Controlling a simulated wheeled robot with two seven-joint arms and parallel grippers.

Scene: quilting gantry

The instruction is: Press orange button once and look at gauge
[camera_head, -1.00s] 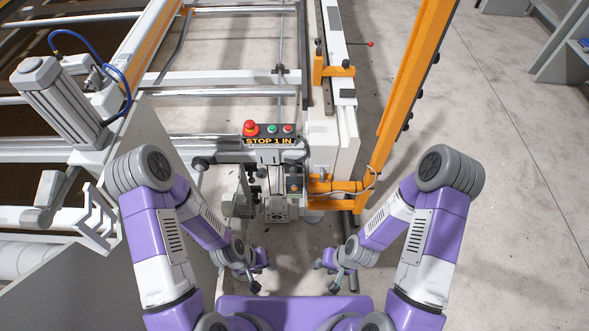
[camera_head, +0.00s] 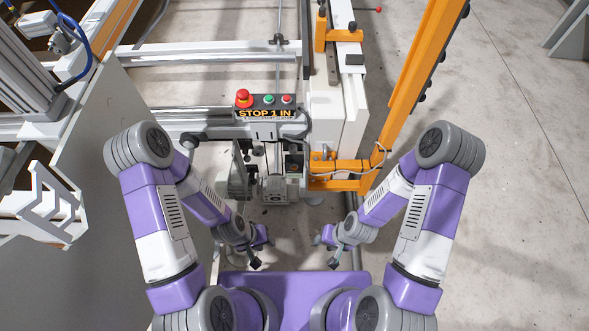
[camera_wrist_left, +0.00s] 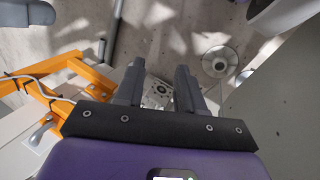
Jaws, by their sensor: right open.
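A control box (camera_head: 266,105) labelled STOP 1 IN carries a red mushroom button (camera_head: 244,97), a green button (camera_head: 268,99) and a small red button (camera_head: 287,99). I cannot make out an orange button or a gauge for certain. My left gripper (camera_head: 256,262) hangs low in front of the machine head, well below the control box. In the left wrist view its two fingers (camera_wrist_left: 160,66) are apart with nothing between them. My right gripper (camera_head: 336,262) is open and empty at about the same height, to the right.
The grey machine head (camera_head: 270,180) stands between my arms and the rails. An orange bracket (camera_head: 340,172) and an orange upright (camera_head: 415,85) stand to its right. A pale side panel (camera_head: 115,215) is at left. Concrete floor (camera_head: 520,150) is clear at right.

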